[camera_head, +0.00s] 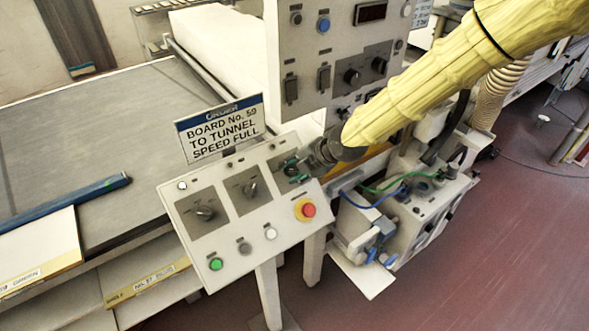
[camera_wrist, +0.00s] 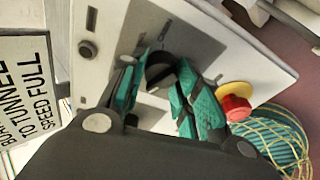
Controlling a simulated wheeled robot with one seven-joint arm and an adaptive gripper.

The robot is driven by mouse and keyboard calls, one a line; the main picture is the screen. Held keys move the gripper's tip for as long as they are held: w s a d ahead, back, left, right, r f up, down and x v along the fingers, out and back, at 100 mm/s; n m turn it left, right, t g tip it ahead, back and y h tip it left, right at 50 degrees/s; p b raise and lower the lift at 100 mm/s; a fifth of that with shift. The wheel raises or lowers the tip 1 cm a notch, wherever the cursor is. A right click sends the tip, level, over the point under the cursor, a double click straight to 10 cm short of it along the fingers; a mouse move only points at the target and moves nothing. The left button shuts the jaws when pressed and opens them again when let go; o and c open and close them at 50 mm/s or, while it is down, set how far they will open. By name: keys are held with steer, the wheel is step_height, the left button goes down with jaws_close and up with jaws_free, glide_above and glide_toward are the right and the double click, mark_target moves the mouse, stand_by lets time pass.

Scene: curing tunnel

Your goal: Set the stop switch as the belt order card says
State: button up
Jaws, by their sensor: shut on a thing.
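The order card (camera_head: 221,128) reads "BOARD No. 59 TO TUNNEL SPEED FULL" and stands behind the sloped control panel (camera_head: 230,244). The card also shows, partly cut off, in the wrist view (camera_wrist: 25,88). The panel has a left rotary knob (camera_head: 204,213), a middle rotary knob (camera_head: 250,188) and a right-hand rotary knob. My gripper (camera_head: 297,171) is at the right-hand knob and mostly hides it in the head view. In the wrist view its teal fingers close around this black rotary knob (camera_wrist: 160,72). The label beside the knob is too blurred to read surely.
A red stop button on a yellow base (camera_head: 306,209) is close to my gripper; it also shows in the wrist view (camera_wrist: 236,106). Green (camera_head: 215,264), grey and white push buttons line the panel's lower edge. An upright switch cabinet (camera_head: 329,95) stands behind.

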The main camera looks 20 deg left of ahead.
steer(key=shift+f, duration=0.15)
steer(key=m+y+b, duration=0.1)
steer(key=m+b, duration=0.2)
steer(key=m, duration=0.2)
steer(key=shift+f, duration=0.15)
steer(key=m+t+b, duration=0.1)
steer(key=m+b, duration=0.2)
steer(key=m, duration=0.1)
steer(key=shift+d+m+y, duration=0.1)
steer(key=shift+m+y, duration=0.2)
steer(key=m+t+b, duration=0.1)
steer(key=m+b, duration=0.2)
steer(key=m, duration=0.1)
steer(key=shift+m, duration=0.3)
steer(key=shift+m+t+b, duration=0.3)
steer(key=shift+m+b, duration=0.4)
steer(key=shift+m, duration=1.1)
steer(key=o, duration=1)
steer(key=shift+r, duration=0.2)
